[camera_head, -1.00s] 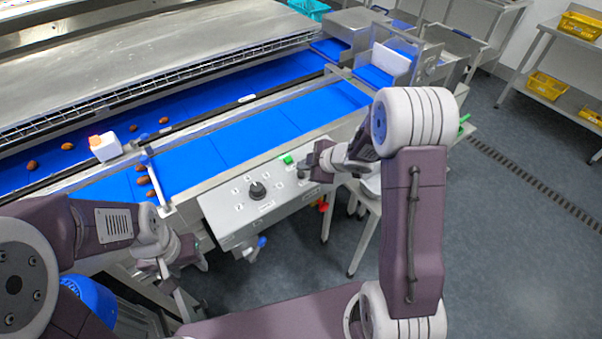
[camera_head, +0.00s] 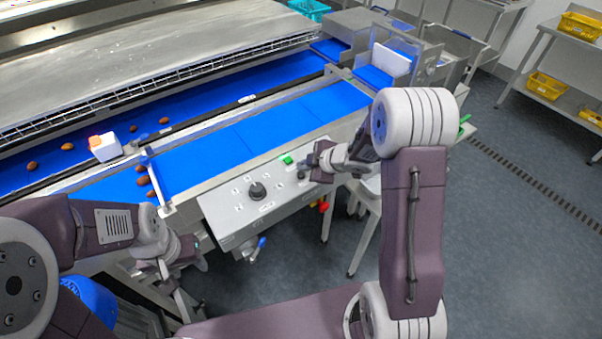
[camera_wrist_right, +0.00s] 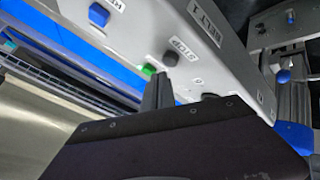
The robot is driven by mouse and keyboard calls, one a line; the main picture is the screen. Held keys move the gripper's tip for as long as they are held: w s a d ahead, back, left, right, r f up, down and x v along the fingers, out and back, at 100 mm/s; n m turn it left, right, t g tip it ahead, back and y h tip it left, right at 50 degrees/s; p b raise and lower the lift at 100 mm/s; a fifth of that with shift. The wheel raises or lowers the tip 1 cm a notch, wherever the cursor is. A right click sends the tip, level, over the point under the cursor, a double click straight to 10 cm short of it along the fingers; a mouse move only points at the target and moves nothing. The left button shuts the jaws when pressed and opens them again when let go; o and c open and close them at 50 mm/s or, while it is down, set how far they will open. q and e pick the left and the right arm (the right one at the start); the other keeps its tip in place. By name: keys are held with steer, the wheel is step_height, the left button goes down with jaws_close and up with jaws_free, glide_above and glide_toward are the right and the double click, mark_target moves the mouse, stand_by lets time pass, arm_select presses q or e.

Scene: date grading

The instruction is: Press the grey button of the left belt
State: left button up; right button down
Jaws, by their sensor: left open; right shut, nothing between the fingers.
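The control panel (camera_head: 232,212) of the belt carries a black knob (camera_head: 258,190), a green button (camera_head: 287,160) and a small grey button (camera_head: 302,173). In the right wrist view the dark grey button (camera_wrist_right: 170,58) sits between the green button (camera_wrist_right: 148,70) and a "STOP" label, on a panel marked "BELT 1". My right gripper (camera_head: 314,168) is shut and empty, close over these buttons. Its fingertips (camera_wrist_right: 160,78) show just below the grey and green buttons; I cannot tell whether they touch. My left gripper (camera_head: 188,276) is open, low in front of the panel's left end.
The blue belt (camera_head: 235,143) runs behind the panel. Several brown dates lie at the left, near a white block (camera_head: 105,147). Floor at the right is clear.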

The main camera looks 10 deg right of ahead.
mark_target(303, 175)
stand_by(0.5)
steer(key=shift+f+b, duration=0.3)
steer(key=shift+f, duration=0.15)
steer(key=shift+f+b, duration=0.35)
steer(key=shift+f, duration=0.1)
stand_by(0.4)
steer(key=shift+r, duration=0.1)
steer(key=shift+r+p, duration=0.8)
steer(key=shift+p, duration=0.2)
step_height(303, 175, up, 5)
steer(key=p, duration=0.5)
steer(key=shift+r, duration=0.1)
stand_by(0.5)
